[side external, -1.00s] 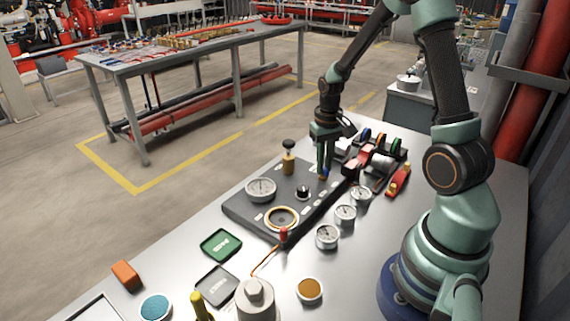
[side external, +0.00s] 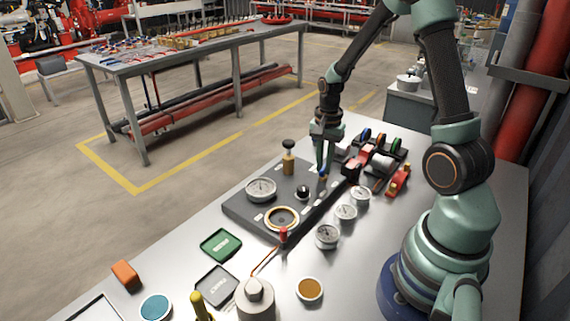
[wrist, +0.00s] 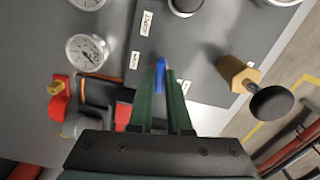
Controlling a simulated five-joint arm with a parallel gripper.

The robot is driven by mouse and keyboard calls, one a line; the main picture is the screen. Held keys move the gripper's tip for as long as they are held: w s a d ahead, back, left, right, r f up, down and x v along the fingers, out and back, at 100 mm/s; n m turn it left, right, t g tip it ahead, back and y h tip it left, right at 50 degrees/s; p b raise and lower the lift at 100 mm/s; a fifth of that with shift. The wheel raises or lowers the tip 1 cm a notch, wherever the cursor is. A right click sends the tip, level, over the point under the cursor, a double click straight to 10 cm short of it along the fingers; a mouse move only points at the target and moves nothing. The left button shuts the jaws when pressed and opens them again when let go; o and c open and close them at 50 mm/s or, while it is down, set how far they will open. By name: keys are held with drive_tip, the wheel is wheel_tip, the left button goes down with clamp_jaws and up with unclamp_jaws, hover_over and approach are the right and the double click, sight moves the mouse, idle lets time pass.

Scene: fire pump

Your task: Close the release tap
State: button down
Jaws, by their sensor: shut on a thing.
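The release tap appears to be the small blue handle (wrist: 159,76) at the corner of the dark pump panel (wrist: 205,45) in the wrist view. My gripper (wrist: 167,80) is shut on this blue handle, with a finger along each side of it. In the side view my gripper (side external: 324,172) points down at the far right end of the panel (side external: 245,212). A trace of blue (side external: 323,175) shows at the fingertips there. The fingers hide most of the tap, so its exact angle is hard to tell.
A brass valve with a black knob (side external: 289,158) stands on the panel close to my gripper. A large gauge (side external: 261,189), a black knob (side external: 303,193) and a brass ring (side external: 282,219) are also on it. Loose gauges (side external: 346,214) and a rack of coloured parts (side external: 370,155) lie nearby.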

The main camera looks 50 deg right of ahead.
sight(324, 167)
drive_tip(key=shift+m, duration=1)
drive_tip(key=c, duration=0.9)
unclamp_jaws()
drive_tip(key=shift+o, duration=0.2)
wheel_tip(324, 167, up, 12)
drive_tip(key=shift+r, duration=0.1)
